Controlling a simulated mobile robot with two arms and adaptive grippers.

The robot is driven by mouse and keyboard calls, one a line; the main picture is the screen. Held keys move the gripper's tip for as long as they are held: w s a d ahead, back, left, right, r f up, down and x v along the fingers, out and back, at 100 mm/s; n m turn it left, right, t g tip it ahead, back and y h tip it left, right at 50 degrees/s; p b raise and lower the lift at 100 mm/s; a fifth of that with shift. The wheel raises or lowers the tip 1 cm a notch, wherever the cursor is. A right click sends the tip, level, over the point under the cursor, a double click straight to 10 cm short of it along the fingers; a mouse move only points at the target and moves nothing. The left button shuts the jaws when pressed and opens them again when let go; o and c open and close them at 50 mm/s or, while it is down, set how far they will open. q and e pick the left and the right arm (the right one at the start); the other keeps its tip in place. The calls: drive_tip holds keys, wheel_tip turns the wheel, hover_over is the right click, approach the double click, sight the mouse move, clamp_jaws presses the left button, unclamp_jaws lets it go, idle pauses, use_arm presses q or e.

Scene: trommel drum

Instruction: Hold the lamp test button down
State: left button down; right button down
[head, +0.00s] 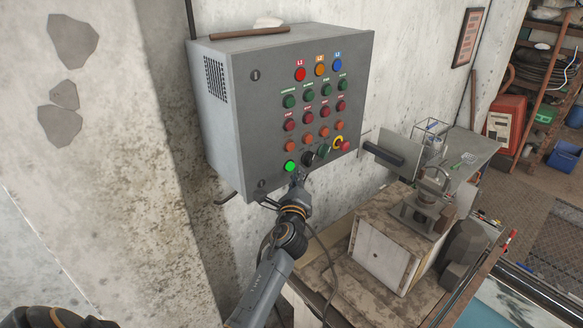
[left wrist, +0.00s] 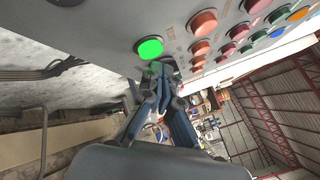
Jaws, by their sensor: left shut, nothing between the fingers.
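A grey control panel (head: 225,150) on the wall carries rows of coloured buttons and lamps. A green button (head: 290,166) at its lower left glows bright; it also shows lit in the left wrist view (left wrist: 150,48). The labels are too small to read, so I cannot tell which is the lamp test button. My left gripper (head: 298,176) is shut and empty, its tips close to the panel face just below and right of the lit green button. In the left wrist view the tips (left wrist: 162,70) lie beside that button; contact is unclear. My right gripper is out of view.
A workbench (head: 340,262) with a box (head: 385,257) and metal device stands below right. Cables hang under the panel.

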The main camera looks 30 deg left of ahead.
use_arm(q)
drive_tip(key=shift+w+a, duration=0.1)
drive_tip(key=shift+a, duration=0.15)
drive_tip(key=shift+w+a, duration=0.15)
drive_tip(key=shift+a, duration=0.3)
idle(0.6)
drive_tip(key=shift+d, duration=0.15)
idle(1.7)
drive_tip(key=shift+s+d, duration=0.3)
drive_tip(key=shift+d, duration=0.4)
drive_tip(key=d, duration=0.1)
drive_tip(key=s+d, duration=0.1)
drive_tip(key=d, duration=0.2)
drive_tip(key=shift+s+d, duration=0.3)
drive_tip(key=shift+d, duration=0.1)
idle(0.5)
